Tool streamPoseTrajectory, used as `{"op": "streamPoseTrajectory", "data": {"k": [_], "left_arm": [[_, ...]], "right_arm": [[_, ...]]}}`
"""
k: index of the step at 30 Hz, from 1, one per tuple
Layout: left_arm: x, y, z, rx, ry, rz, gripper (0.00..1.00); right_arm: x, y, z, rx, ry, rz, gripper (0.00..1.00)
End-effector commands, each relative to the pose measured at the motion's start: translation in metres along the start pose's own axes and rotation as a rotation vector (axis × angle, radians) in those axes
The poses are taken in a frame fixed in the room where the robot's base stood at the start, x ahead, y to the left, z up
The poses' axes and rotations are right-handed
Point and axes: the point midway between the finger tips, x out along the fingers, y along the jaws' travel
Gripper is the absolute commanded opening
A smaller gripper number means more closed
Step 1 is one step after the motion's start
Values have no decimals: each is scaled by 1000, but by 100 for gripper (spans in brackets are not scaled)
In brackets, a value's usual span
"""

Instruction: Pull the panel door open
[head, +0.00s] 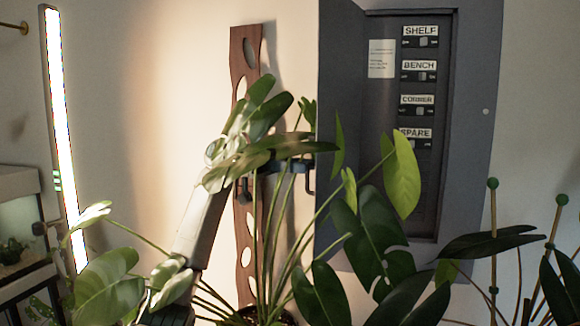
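The grey wall panel (470,150) is at the right of centre. Its recess is exposed, with switches labelled SHELF, BENCH, CORNER and SPARE. The grey strip along its left side looks like the panel door (341,60), swung out and seen at a steep angle; leaves cover its lower part. My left arm rises from the bottom left. My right gripper does not show.
A large monstera (372,245) fills the lower centre, its leaves crossing the arm and panel. A lit tube lamp (60,130) and a tank (20,210) are left. Green-tipped stakes (493,230) are right.

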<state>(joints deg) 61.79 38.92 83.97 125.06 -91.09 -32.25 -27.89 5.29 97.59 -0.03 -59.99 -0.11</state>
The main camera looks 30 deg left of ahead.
Motion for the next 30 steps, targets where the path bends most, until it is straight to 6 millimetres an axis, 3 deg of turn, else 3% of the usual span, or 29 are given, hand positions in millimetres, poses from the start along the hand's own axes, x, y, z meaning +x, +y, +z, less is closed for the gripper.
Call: {"op": "streamPoseTrajectory", "data": {"k": [24,28,30], "left_arm": [[0,0,4,-2,-5,1,30],[-8,0,4,-2,-5,-1,30],[-18,0,4,-2,-5,-2,30]], "right_arm": [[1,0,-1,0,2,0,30],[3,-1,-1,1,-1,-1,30],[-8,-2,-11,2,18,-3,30]]}}
